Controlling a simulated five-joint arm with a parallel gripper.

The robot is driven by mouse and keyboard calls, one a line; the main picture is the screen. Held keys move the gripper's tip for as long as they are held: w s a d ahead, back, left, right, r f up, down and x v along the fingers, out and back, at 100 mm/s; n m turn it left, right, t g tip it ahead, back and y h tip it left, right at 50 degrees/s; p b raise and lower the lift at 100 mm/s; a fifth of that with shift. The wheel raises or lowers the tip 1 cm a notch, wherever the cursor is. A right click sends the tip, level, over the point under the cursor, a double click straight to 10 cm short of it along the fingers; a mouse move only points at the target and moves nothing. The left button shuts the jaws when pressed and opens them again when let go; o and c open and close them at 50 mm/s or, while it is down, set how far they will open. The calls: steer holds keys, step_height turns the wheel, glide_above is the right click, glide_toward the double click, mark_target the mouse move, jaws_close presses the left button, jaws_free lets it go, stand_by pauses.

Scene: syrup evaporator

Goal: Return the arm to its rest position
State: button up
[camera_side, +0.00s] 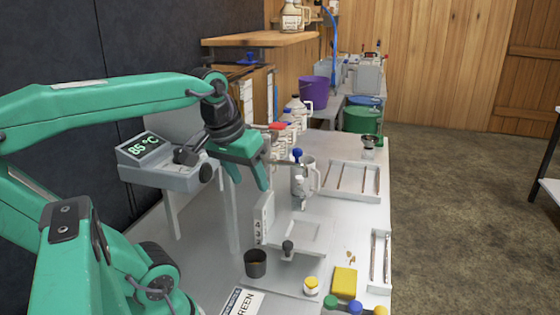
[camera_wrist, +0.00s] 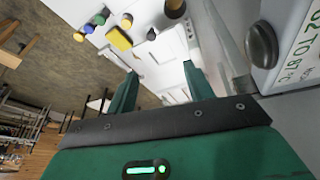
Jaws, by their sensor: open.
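My green arm reaches in from the left in the side view. My gripper (camera_side: 249,184) is open, with nothing seen between its fingers. It hangs above the white worktable, with the fingers pointing down, just right of the display box (camera_side: 165,165). In the wrist view my gripper (camera_wrist: 161,74) also shows two green fingers spread apart, with the table beyond them. I cannot tell its exact height above the table.
The display box reads 85 °C. A white pitcher (camera_side: 305,180) stands right of my gripper, near a blue-knobbed valve (camera_side: 297,154). A tray (camera_side: 374,184) lies right.

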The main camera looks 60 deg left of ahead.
steer(key=d+f+m+t+h, duration=0.1)
steer(key=d+f+m, duration=0.3)
steer(key=d+m, duration=0.1)
steer(key=shift+w+d+f+m+t, duration=0.3)
steer(key=shift+d+f+m, duration=0.1)
steer(key=shift+d, duration=0.3)
